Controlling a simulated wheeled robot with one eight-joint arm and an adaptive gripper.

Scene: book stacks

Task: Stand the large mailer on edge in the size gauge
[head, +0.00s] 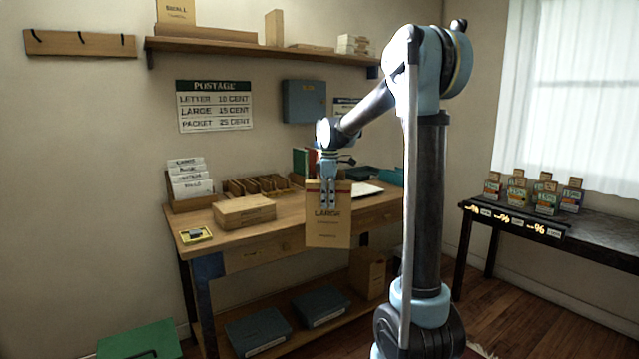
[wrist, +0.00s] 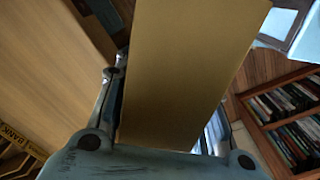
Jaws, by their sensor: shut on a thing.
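The large mailer (head: 328,233) is a flat tan packet printed LARGE. It hangs upright in front of the desk's front edge in the head view. My gripper (head: 328,204) points down and is shut on its upper part. In the wrist view the mailer (wrist: 185,70) fills the middle between the fingers, which hides what lies behind it. A slotted wooden rack (head: 257,187) stands at the back of the desk, left of the mailer. I cannot tell whether this rack is the size gauge.
The wooden desk (head: 290,233) carries a light wooden box (head: 243,211), a card holder (head: 190,203) and a small yellow tray (head: 196,235). Dark cases (head: 257,331) lie on the lower shelf. A dark side table (head: 590,232) with small boxes stands right. Desk surface around the yellow tray is clear.

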